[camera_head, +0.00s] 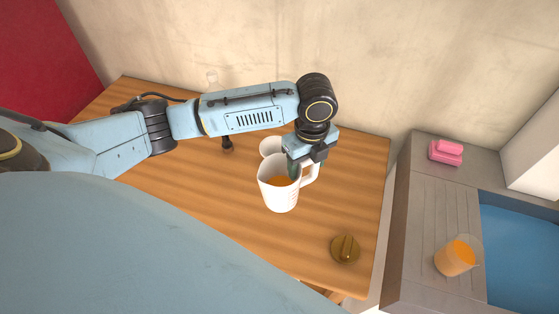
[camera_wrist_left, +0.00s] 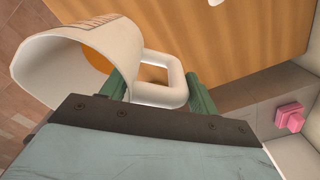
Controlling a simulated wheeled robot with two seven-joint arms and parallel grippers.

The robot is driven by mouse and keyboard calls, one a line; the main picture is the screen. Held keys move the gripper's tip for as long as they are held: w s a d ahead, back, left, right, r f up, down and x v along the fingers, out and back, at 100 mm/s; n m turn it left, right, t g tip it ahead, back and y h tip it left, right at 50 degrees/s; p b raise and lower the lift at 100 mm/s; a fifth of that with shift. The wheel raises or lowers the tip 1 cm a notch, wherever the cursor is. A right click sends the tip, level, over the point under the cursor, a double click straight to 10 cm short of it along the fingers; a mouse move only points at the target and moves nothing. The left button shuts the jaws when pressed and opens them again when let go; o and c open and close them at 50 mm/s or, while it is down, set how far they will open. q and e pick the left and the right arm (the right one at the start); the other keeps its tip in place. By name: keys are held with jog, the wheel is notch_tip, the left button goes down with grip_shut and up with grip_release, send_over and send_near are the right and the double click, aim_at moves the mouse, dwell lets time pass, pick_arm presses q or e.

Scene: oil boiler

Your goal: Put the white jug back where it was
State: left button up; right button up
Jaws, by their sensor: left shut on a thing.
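The white jug (camera_head: 280,194) is upright over the right part of the wooden table in the head view, with some orange liquid inside. Its handle is on the right side. My left gripper (camera_head: 307,164) is shut on the handle. In the left wrist view, the white jug (camera_wrist_left: 90,57) is at the upper left, and its handle passes between the green fingers of my left gripper (camera_wrist_left: 160,92). I cannot tell whether the jug's base touches the table. My right gripper is not in view.
A white round vessel (camera_head: 270,147) is partly hidden behind the jug. A brass-coloured round object (camera_head: 345,249) lies near the table's right edge. A sink counter (camera_head: 432,215) at right holds a beaker of orange liquid (camera_head: 456,258) and pink sponge-like blocks (camera_head: 446,153). The table's left front is clear.

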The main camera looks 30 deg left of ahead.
pick_arm(q)
jog(key=shift+f+m, duration=0.2)
jog(key=shift+m, duration=0.1)
notch_tip(320, 180, down, 10)
jog(key=shift+r+b, duration=0.1)
jog(key=shift+b, duration=0.3)
jog(key=o, duration=1.6)
notch_tip(320, 180, up, 12)
jog(key=shift+p, duration=0.55)
